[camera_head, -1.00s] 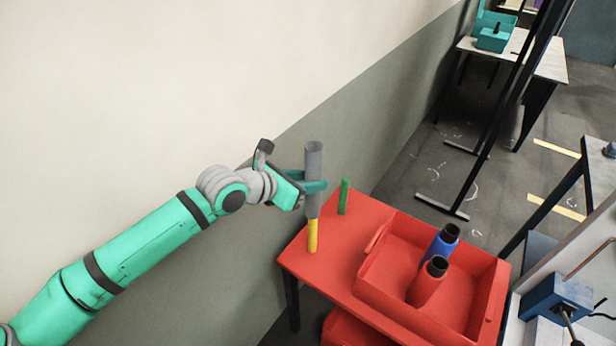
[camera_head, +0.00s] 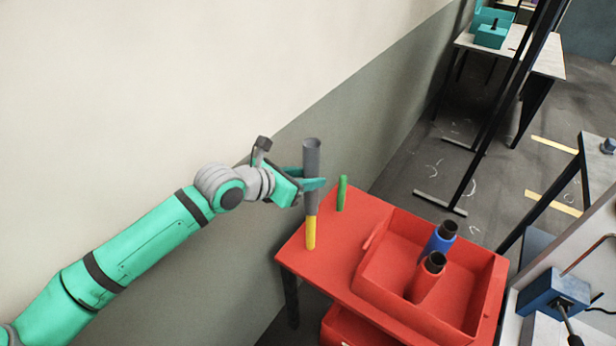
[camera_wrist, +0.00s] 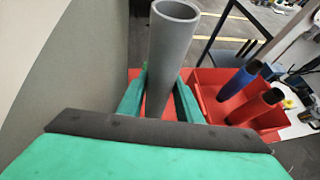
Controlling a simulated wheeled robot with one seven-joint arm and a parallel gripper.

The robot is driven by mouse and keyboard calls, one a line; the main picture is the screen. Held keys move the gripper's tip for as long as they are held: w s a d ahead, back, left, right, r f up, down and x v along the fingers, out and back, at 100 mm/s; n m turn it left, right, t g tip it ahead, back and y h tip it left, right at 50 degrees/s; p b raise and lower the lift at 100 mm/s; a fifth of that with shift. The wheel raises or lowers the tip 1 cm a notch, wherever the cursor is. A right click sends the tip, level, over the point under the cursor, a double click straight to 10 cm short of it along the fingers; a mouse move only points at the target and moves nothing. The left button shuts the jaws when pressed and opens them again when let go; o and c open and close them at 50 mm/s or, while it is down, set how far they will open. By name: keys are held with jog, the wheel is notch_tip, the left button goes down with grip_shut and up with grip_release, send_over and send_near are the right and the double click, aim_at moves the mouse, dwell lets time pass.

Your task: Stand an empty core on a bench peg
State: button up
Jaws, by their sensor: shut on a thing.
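A grey hollow core (camera_head: 312,160) stands upright in my gripper (camera_head: 315,184), which is shut on it around its middle. The core also shows in the wrist view (camera_wrist: 170,50), open at its top, between the two green fingers. A yellow peg (camera_head: 311,234) stands near the back left of the red bench (camera_head: 325,265). The core's lower end is in line with the peg's top in the head view. Whether the core is around the peg or just above it, I cannot tell. A green peg (camera_head: 342,194) stands bare to the right, behind the yellow one.
A red tray (camera_head: 375,290) on the bench holds a blue spool (camera_head: 438,243) and a red spool (camera_head: 427,280), both with dark tops. The wall is close behind the bench on the left. A blue device (camera_head: 555,292) is at the right on another table.

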aim_at(305, 211)
jog(key=shift+f, duration=1.25)
jog(key=shift+f, duration=2.45)
jog(key=shift+f, duration=2.55)
